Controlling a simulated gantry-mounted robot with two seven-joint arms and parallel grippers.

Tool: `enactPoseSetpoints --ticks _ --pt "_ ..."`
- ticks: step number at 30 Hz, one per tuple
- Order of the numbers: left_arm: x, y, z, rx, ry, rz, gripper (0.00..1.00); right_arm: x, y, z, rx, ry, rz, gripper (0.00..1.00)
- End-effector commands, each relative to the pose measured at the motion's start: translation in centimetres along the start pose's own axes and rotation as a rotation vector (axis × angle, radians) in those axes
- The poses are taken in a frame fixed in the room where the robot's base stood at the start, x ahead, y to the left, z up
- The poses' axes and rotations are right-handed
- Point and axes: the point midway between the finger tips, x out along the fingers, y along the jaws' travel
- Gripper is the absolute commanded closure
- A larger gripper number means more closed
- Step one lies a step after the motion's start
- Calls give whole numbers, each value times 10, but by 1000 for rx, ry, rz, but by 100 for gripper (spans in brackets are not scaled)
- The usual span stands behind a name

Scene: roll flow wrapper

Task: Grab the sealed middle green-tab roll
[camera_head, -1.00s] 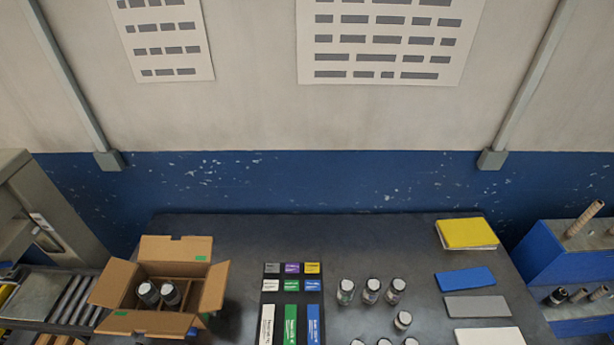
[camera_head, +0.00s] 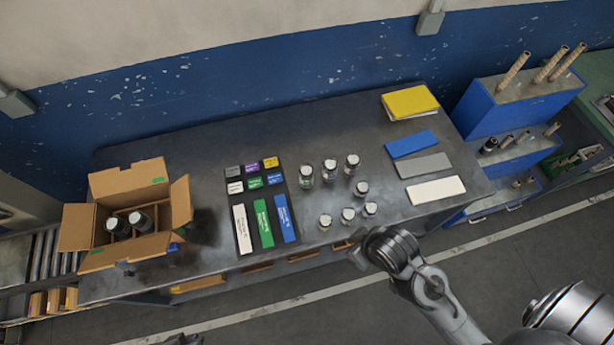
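Several rolls stand or lie on a stepped blue rack (camera_head: 525,101) at the right. Three tall tan rolls (camera_head: 547,62) lean upright on its top. Shorter rolls, some with dark ends, lie on the middle step (camera_head: 514,139) and a few on the lower step. No green tab or seal can be made out on any roll at this size. My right arm comes in from the lower right. Its end (camera_head: 360,258) is near the table's front edge, apart from the rack; its fingers are not clear. My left gripper is not clearly seen.
A dark table (camera_head: 330,134) holds an open cardboard box (camera_head: 128,183) with jars, coloured label blocks (camera_head: 264,222), several loose jars (camera_head: 352,166), flat pads (camera_head: 423,164) and a yellow stack (camera_head: 410,101). Open floor (camera_head: 545,235) lies before the rack.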

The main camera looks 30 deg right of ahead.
Motion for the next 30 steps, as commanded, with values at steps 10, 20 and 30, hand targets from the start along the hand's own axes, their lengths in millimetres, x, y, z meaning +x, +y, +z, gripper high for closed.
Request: enactPoseSetpoints --ticks 10,20,30 --pt "0 0 0 0 0 0 74 0 2 0 -8 -1 6 57" --pt "0 0 0 0 0 0 24 0 1 0 -6 0 5 57" --pt "0 0 -1 -13 6 0 24 0 0 0 1 1 -1 57"
